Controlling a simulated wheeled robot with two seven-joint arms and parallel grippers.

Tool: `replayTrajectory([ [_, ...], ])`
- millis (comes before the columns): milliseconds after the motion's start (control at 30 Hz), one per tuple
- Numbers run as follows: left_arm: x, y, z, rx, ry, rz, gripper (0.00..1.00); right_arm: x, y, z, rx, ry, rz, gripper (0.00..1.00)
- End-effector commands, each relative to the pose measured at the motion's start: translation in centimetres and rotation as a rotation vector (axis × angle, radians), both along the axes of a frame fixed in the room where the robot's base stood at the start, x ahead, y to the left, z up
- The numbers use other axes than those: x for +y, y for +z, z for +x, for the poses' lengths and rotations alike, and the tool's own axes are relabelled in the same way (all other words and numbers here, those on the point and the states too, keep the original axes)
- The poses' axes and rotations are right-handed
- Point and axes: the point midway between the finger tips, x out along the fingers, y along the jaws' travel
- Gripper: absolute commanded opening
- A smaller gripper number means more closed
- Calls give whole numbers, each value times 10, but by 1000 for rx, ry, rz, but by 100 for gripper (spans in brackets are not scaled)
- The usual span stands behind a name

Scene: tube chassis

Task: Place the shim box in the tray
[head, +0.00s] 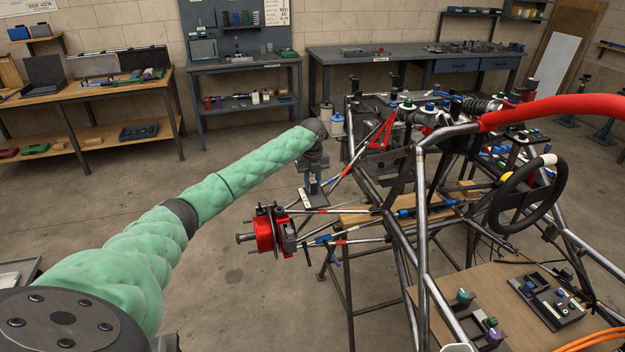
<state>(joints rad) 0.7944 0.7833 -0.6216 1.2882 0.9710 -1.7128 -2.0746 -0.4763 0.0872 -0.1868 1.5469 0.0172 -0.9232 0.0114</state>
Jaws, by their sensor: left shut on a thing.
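My left arm in its green sleeve reaches out from the lower left. Its gripper (312,186) points down beside the front of the tube chassis, above the floor. It is shut on a small dark box with a pale face (313,199), which appears to be the shim box; the fingers partly hide it. A dark tray (542,306) with small parts lies on the wooden board at the lower right, well away from the gripper. I cannot tell whether this is the task's tray.
The tube chassis (421,200) fills the right side, with a steering wheel (546,205) and a red padded bar (560,112). A red brake assembly (264,233) juts out below my arm. Benches line the back wall. The floor at left is clear.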

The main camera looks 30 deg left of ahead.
Motion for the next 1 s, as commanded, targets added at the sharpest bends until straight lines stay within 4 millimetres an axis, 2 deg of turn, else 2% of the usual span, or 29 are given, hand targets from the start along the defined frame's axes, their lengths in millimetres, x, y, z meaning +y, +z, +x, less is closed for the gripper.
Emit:
replayTrajectory([
  [367, 0, -3, 0, 1, 0, -1, 2, 0, -2, 0, 0, 1, -1, 36],
  [400, 0, -4, 0, 0, 0, 0, 29, -1, -3, -1, 0, 1, -1, 36],
  [500, 0, -4, 0, 0, 0, 0, 47, -1, -3, -1, 0, 1, -1, 36],
  [767, 0, -3, 0, 0, 0, 0, 47, -1, -3, -1, 0, 1, -1, 36],
  [933, 0, 4, 0, -1, 1, 1, 47, -1, -5, -1, 6, 0, -1, 36],
  [1000, 0, 11, 0, -1, 1, 1, 47, 3, 10, 2, 4, -1, 4, 36],
])
